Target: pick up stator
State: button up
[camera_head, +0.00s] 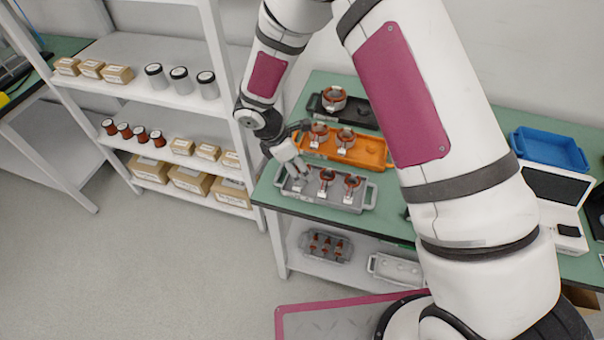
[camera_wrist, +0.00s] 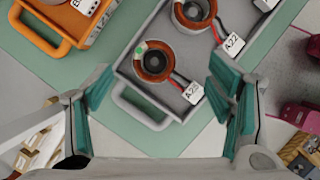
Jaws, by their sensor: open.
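A grey tray (camera_head: 335,203) on the green table holds three copper-and-black stators, the left one (camera_head: 299,181), the middle one (camera_head: 326,177) and the right one (camera_head: 352,183). My gripper (camera_head: 296,166) is above the left end of this tray. In the wrist view my gripper (camera_wrist: 163,72) is open and empty, its teal pads spread to either side. A stator (camera_wrist: 153,63) with a white tag reading A23 lies ahead between the fingers, apart from them. Another stator (camera_wrist: 195,11), tagged A22, sits farther along the tray (camera_wrist: 140,112).
An orange tray (camera_head: 372,152) with two stators and a black tray (camera_head: 361,118) with one stand behind the grey tray. A blue bin (camera_head: 548,148) and a white device (camera_head: 556,192) are to the right. White shelves (camera_head: 150,55) with boxes and cans stand left.

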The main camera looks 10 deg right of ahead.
jog(key=shift+x, duration=1.4)
jog(key=shift+c, duration=0.4)
jog(key=c, duration=1.6)
jog(key=shift+o, duration=0.2)
jog(key=shift+r, duration=0.1)
